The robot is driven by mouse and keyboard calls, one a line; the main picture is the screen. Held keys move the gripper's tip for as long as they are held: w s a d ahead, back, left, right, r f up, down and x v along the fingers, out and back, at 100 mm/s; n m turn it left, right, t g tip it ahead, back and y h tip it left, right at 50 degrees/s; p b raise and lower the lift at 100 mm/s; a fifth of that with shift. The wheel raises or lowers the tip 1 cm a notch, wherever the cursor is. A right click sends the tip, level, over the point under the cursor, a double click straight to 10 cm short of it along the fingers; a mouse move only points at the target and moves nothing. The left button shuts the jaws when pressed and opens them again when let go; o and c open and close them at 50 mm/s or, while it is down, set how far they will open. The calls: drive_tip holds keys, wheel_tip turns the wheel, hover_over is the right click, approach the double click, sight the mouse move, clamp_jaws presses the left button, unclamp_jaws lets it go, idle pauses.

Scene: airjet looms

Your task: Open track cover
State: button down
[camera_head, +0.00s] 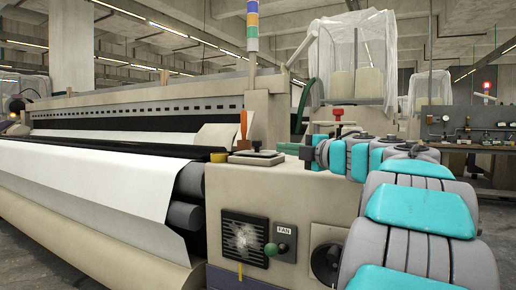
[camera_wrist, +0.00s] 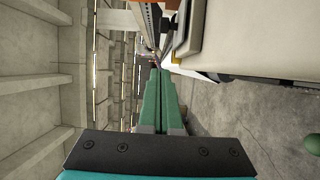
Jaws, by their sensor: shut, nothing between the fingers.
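The loom (camera_head: 260,193) fills the left and middle of the head view, with white cloth (camera_head: 85,170) and a long slotted beam (camera_head: 140,108). I cannot tell which part is the track cover. My gripper (camera_head: 286,148) is above the near end of the loom's beige end housing, pointing left in the head view. In the wrist view its long green fingers (camera_wrist: 156,72) lie together, shut and empty. The loom's edge (camera_wrist: 185,45) shows beside and beyond the fingertips, with no contact visible. The wrist picture is turned on its side.
A dark pad (camera_head: 256,157), an orange-handled tool (camera_head: 243,126) and a yellow cup (camera_head: 219,156) are on the housing near my gripper. A red-topped knob (camera_head: 338,113) stands behind my arm. Grey floor (camera_wrist: 255,115) is open beside the loom.

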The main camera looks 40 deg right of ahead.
sight(262, 154)
drive_tip(key=w, duration=1)
drive_tip(key=shift+w+f, duration=0.15)
drive_tip(key=shift+f, duration=0.05)
drive_tip(key=shift+w+d, duration=0.55)
drive_tip(key=shift+d, duration=0.25)
drive_tip(key=shift+w+d, duration=0.65)
drive_tip(key=w+d+p, duration=0.1)
drive_tip(key=d+p, duration=0.3)
drive_tip(key=w+d+p, duration=0.1)
drive_tip(key=d+p, duration=0.1)
drive_tip(key=shift+w+d+r+p, duration=0.2)
drive_tip(key=shift+w+d+p, duration=0.15)
drive_tip(key=shift+w+d+f, duration=0.15)
drive_tip(key=shift+d+f, duration=0.05)
drive_tip(key=shift+d, duration=0.1)
